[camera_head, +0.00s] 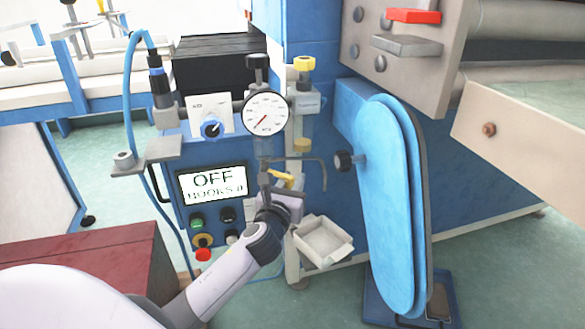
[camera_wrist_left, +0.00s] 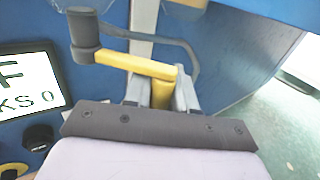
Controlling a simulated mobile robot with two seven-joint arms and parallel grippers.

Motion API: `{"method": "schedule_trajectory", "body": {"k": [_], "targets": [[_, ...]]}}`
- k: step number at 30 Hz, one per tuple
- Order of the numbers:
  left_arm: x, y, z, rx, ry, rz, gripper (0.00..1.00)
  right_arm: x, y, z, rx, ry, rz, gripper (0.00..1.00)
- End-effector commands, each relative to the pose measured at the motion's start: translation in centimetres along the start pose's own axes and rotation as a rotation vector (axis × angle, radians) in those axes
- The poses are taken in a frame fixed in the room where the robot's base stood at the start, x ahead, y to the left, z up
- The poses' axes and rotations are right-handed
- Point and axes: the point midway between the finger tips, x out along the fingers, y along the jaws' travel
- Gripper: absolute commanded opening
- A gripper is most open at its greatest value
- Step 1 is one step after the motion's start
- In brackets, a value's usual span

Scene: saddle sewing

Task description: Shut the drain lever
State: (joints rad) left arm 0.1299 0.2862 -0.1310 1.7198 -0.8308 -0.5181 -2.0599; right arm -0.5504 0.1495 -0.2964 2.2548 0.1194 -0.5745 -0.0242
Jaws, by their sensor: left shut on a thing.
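The drain lever is a yellow bar (camera_wrist_left: 135,64) with a dark grey knob (camera_wrist_left: 84,35) at its left end in the left wrist view. It also shows small and yellow in the head view (camera_head: 284,179), below the pressure gauge. My left gripper (camera_head: 282,190) reaches it from below. In the left wrist view, the two grey fingers of this gripper (camera_wrist_left: 160,92) stand on either side of a yellow part at the lever's right end and are shut on it. The fingers hide some of that part. My right gripper does not show.
The gauge (camera_head: 265,112) and a control panel reading OFF (camera_head: 213,184) are close by. A bent grey pipe (camera_head: 322,165) runs right behind the lever. A white tray (camera_head: 322,241) sits below right. A tall blue padded board (camera_head: 390,205) stands at the right.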

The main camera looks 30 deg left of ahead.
Motion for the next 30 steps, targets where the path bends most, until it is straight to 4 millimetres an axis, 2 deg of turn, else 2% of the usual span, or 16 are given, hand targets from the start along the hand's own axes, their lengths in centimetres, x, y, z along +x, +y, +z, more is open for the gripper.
{"method": "schedule_trajectory", "body": {"k": [1,4,10,16,21,30], "targets": [[-0.2,0.2,0.5,0.009,0.006,-0.037,0.00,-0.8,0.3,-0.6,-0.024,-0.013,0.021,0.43],[-0.6,0.3,0.4,0.010,0.006,-0.124,0.00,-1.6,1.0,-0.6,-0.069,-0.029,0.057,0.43],[-1.7,0.4,-0.1,0.007,0.004,-0.316,0.00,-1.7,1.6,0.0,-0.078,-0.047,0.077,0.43],[-2.8,0.8,-0.5,0.005,0.003,-0.496,0.00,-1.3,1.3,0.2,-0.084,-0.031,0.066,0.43],[-3.5,1.1,-0.6,0.003,0.002,-0.624,0.00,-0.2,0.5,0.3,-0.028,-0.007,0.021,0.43],[-4.3,1.6,-0.4,0.000,0.001,-0.772,0.00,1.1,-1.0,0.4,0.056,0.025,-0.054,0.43]]}}
